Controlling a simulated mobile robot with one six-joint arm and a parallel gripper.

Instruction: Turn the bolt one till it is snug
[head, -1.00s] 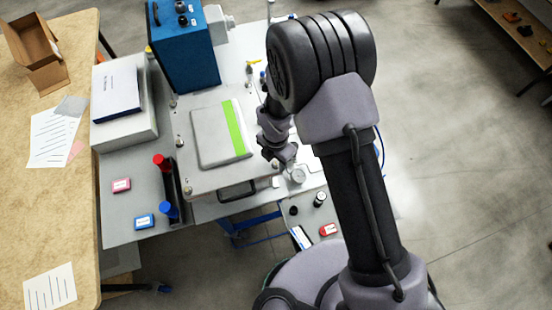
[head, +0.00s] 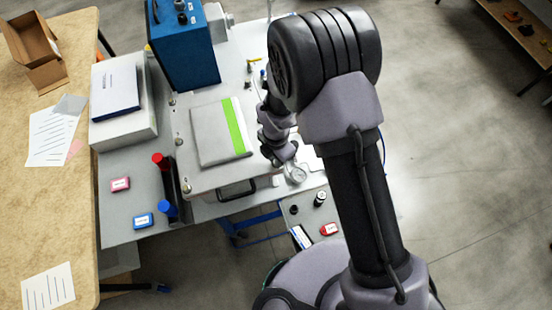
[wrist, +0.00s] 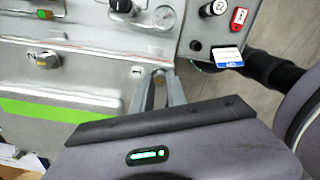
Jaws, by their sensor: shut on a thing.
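The grey cover plate (head: 212,140) with a green stripe lies flat on the bench unit, with bolts at its corners. My gripper (wrist: 159,74) is at the plate's right edge, near its lower right corner in the head view. Its two fingers close together at the tips, shut on what appears to be the bolt there; the fingers hide most of it. A small pale mark (wrist: 137,72) sits beside the fingertips. In the head view my arm hides the fingertips.
A round gauge (head: 298,174) stands close to the right of my gripper. A blue box (head: 184,50) stands behind the plate. A small side tray (head: 305,215) holds several parts.

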